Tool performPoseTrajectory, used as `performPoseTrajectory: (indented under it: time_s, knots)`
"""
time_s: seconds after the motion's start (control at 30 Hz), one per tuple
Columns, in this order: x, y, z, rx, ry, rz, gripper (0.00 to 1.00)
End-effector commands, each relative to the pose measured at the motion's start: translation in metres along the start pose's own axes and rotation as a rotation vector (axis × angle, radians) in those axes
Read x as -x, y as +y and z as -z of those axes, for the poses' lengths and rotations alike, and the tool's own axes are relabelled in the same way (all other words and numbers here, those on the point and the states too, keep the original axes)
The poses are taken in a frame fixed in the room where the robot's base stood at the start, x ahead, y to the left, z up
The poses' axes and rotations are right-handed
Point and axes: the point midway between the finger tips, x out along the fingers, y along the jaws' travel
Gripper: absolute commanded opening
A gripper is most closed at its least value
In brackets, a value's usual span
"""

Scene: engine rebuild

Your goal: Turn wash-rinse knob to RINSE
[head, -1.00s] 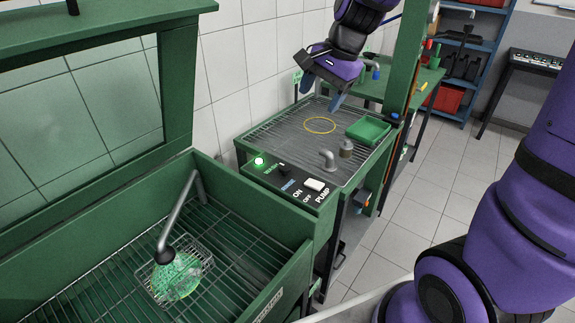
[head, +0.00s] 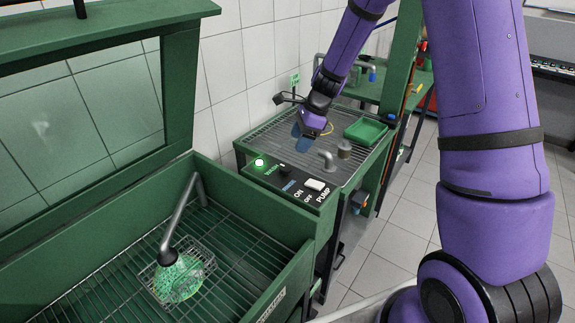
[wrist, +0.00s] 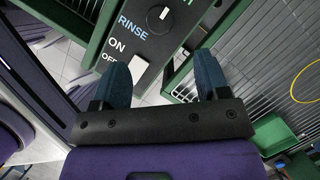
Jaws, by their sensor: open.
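The wash-rinse knob (head: 282,166) is a small black knob on the dark control panel, beside the green WASH label (head: 271,169) and above the blue RINSE label (head: 289,185). The wrist view shows the round knob (wrist: 160,18) near the top edge, with a white mark on it and the RINSE label (wrist: 132,26) to its left. I cannot tell surely which label the mark points at. My gripper (wrist: 163,65) is open and empty, its two blue fingers apart. In the head view my gripper (head: 302,132) is above the grated top, behind the panel and apart from the knob.
A white pump switch (head: 314,185) and a lit green lamp (head: 259,162) share the panel. A wash basin with a nozzle over a wire basket (head: 180,277) is at front left.

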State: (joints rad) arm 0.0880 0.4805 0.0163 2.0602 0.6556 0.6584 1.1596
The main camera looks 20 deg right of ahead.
Motion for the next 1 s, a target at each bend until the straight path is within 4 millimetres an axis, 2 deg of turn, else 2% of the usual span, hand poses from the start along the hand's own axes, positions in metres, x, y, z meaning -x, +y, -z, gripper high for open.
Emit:
performPoseTrajectory:
  time_s: [0.3, 0.5, 0.7, 1.0]
  knots:
    - [-0.054, 0.001, 0.001, 0.000, 0.000, -0.004, 0.69]
    - [-0.083, 0.001, 0.001, 0.001, 0.000, -0.002, 0.69]
    - [-0.097, 0.001, 0.000, 0.002, 0.000, -0.001, 0.69]
    - [-0.099, 0.001, 0.000, 0.003, 0.000, 0.000, 0.69]
